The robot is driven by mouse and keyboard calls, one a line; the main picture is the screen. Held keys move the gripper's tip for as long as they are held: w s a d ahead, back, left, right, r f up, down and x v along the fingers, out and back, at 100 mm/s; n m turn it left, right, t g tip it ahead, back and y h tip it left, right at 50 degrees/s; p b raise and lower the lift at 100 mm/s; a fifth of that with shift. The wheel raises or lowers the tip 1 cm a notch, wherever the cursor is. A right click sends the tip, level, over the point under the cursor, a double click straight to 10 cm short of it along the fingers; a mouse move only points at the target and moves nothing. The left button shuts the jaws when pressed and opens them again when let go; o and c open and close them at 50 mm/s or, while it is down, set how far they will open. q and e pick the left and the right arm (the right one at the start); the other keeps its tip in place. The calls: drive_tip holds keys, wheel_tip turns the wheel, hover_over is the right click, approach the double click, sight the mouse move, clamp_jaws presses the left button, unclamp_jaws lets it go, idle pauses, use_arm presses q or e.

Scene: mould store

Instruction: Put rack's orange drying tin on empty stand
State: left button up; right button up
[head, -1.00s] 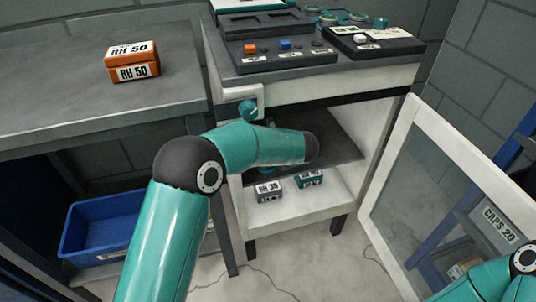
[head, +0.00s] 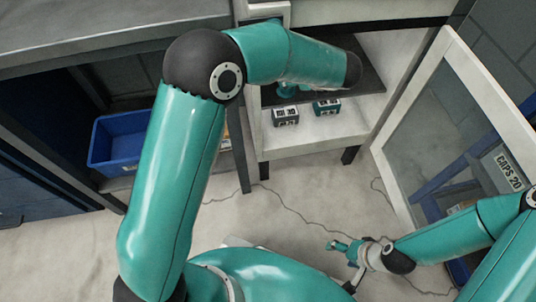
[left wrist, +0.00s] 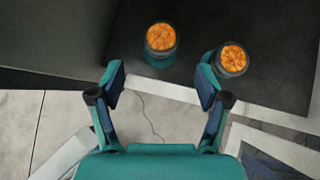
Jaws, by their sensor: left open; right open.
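Two round tins with orange tops stand on a dark shelf in the left wrist view: a left tin (left wrist: 160,40) and a right tin (left wrist: 233,59). My left gripper (left wrist: 161,78) is open and empty. The left tin lies ahead of the gap between its fingers; the right tin is close beside the right finger. I cannot tell whether they touch. In the head view my left arm reaches to the cabinet and hides most of that gripper. My right gripper (head: 342,247) is open and empty, low over the floor. I cannot make out an empty stand.
A blue bin (head: 118,148) is under the bench (head: 90,30).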

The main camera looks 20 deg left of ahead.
use_arm(q)
drive_tip(key=s+d+f+n+g+h, duration=0.2)
drive_tip(key=s+f+n+g+h, duration=0.3)
drive_tip(key=s+f, duration=0.55)
drive_tip(key=s+d+f+n+g+h, duration=0.1)
drive_tip(key=s+d+f+n+h, duration=0.15)
drive_tip(key=s+f+n, duration=0.6)
drive_tip(key=s+a+f+n+h, duration=0.1)
drive_tip(key=s+f+n+h, duration=0.2)
drive_tip(key=s+f+n, duration=0.5)
drive_tip(key=s+n, duration=0.4)
drive_tip(key=n, duration=0.3)
drive_tip(key=shift+s+a+f, duration=0.15)
drive_tip(key=shift+s+a, duration=0.2)
drive_tip(key=shift+s, duration=0.05)
drive_tip(key=shift+n, duration=0.25)
wheel_tip(320, 180, up, 30)
drive_tip(key=p, duration=3)
drive_tip(key=shift+r, duration=0.2)
